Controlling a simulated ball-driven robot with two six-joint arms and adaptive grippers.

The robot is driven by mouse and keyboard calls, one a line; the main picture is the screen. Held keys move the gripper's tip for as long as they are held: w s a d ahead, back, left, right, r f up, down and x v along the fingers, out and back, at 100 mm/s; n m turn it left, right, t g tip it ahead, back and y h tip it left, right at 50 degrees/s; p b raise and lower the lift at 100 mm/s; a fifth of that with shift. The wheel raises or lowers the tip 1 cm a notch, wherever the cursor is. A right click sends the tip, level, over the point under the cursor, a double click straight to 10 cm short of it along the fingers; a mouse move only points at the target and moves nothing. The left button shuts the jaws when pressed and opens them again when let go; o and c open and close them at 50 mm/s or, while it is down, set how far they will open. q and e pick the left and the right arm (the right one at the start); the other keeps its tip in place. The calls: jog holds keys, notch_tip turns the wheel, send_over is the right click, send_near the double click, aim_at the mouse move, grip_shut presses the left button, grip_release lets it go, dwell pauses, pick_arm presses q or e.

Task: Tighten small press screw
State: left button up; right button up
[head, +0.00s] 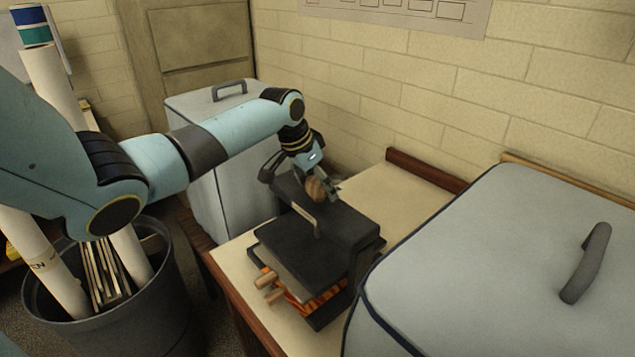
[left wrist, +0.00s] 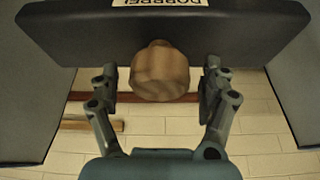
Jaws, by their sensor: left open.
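The small press (head: 315,238) is a black press on the cream bench top, with stacked wooden or orange layers under its plate. Its screw has a round wooden knob (head: 316,189) on top of the black crossbar. The knob fills the middle of the left wrist view (left wrist: 160,68), in front of the dark crossbar (left wrist: 85,38). My left gripper (head: 305,183) is at the knob. In the left wrist view my left gripper (left wrist: 159,84) is open, one finger on each side of the knob with a small gap at each. My right gripper is not in view.
A large grey covered box (head: 480,270) with a handle stands at the right. Another grey covered box (head: 205,110) stands behind my left arm. A dark bin (head: 110,310) with rolled tubes stands at lower left. A brick wall (head: 430,90) closes the back.

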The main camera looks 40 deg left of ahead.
pick_arm(q)
jog(key=shift+r, duration=0.1)
jog(key=v, duration=1.1)
jog(key=shift+r, duration=0.4)
jog(key=shift+s, duration=0.1)
